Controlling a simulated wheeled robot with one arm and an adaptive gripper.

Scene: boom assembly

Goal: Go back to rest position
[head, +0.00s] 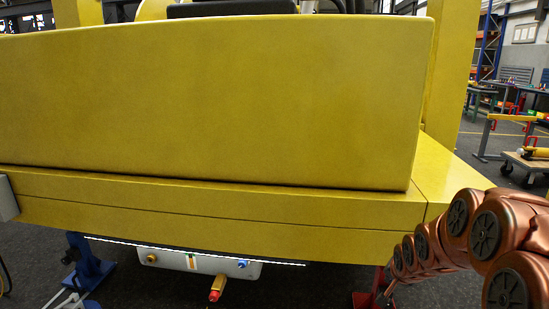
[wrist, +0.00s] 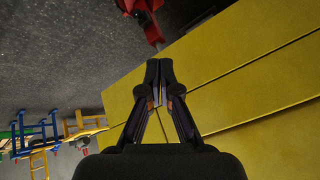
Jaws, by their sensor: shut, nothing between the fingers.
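My gripper (wrist: 159,72) shows in the wrist view with its dark fingers together and nothing between them. The yellow boom structure (wrist: 240,65) lies behind and to the right of the fingers there. I cannot tell how far the fingertips are from it. In the head view the large yellow body (head: 220,100) fills most of the picture. My copper-coloured arm reaches in from the lower right, close to the structure's right corner. My gripper is hidden in the head view.
Under the yellow structure are a white panel (head: 205,267) with a red-tipped fitting (head: 216,288), a blue stand (head: 90,262) and a red stand (head: 372,290). A wheeled trolley (head: 527,168) stands far right. The wrist view shows grey floor (wrist: 70,60) and coloured frames (wrist: 38,135).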

